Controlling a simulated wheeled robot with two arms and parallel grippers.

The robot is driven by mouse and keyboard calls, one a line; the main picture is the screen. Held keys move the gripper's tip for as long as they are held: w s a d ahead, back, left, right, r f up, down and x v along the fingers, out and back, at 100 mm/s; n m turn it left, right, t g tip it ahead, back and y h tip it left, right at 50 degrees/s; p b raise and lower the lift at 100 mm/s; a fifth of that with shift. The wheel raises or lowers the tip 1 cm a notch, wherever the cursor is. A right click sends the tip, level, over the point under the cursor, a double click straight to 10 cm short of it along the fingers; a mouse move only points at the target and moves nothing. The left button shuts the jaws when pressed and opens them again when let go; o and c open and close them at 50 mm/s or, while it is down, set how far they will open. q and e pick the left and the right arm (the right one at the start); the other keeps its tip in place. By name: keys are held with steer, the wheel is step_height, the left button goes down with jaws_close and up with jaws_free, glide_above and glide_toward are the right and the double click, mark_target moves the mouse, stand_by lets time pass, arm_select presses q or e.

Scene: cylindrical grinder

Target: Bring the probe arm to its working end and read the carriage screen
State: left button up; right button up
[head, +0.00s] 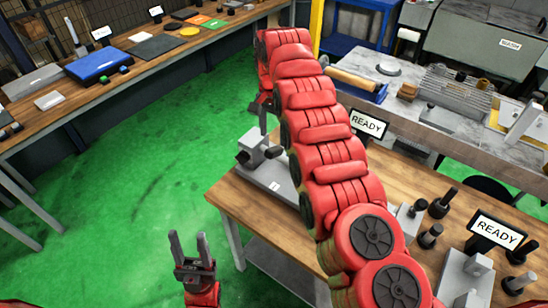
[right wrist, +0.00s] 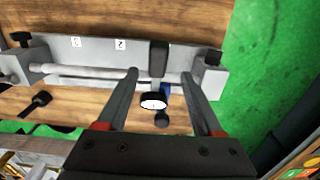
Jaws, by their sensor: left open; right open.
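A grey fixture (head: 262,172) sits at the bench's far left corner, partly hidden behind my right arm. In the right wrist view it is a long grey base (right wrist: 100,57) with numbered tags and a horizontal shaft (right wrist: 85,72). A dark upright arm (right wrist: 158,60), perhaps the probe arm, crosses the shaft above a white-faced round dial (right wrist: 153,103). My right gripper (right wrist: 161,76) is open above the fixture, its fingers either side of the dark arm; contact is unclear. Two screens read READY, one (head: 368,123) behind my arm and one (head: 497,230) at right. My left gripper (head: 188,240) is open and empty over green floor.
The wooden bench (head: 235,205) also holds several black-knobbed parts (head: 430,236) at right. A side table (head: 150,75) with a blue case (head: 95,62) stands at left, and a grey bench (head: 470,140) at the back right. Green floor between is clear.

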mark_target(274, 148)
steer(key=f+p, duration=0.1)
steer(key=f, duration=0.2)
steer(key=f+p, duration=0.1)
steer(key=f, duration=0.2)
steer(key=shift+s+d+f, duration=0.1)
steer(key=shift+d+f, duration=0.1)
steer(key=shift+f, duration=0.05)
steer(key=shift+a+f+p, duration=0.1)
steer(key=shift+f+p, duration=0.2)
steer(key=shift+f, duration=0.05)
jaws_close()
stand_by(0.9)
